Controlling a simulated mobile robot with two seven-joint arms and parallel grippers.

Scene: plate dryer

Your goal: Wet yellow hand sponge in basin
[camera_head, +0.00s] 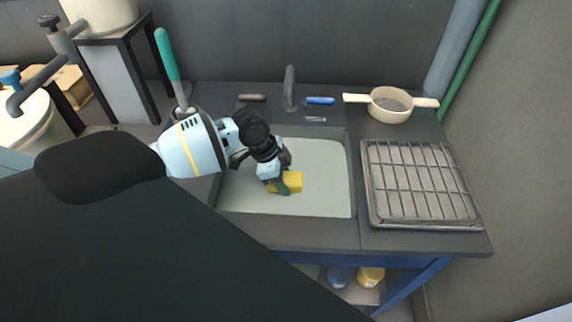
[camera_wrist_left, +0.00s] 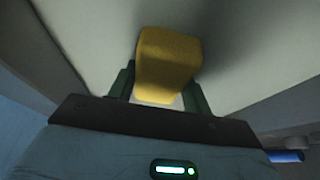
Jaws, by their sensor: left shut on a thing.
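The yellow sponge (camera_head: 293,181) is in the basin (camera_head: 325,196) in the head view. My left gripper (camera_head: 280,186) reaches into the basin from the left and is shut on the sponge. In the left wrist view the yellow sponge (camera_wrist_left: 168,60) sits between the two green fingers of my left gripper (camera_wrist_left: 158,92), with pale basin surface around it. I cannot tell whether the sponge touches the basin floor, and no water is clearly visible. My right gripper is not in view.
A grey faucet (camera_head: 290,88) stands behind the basin, with a blue handle (camera_head: 320,100) beside it. A wire drying rack (camera_head: 422,184) lies to the right. A cream pan (camera_head: 390,116) stands at the back right. A teal-handled tool (camera_head: 168,58) stands left of the basin.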

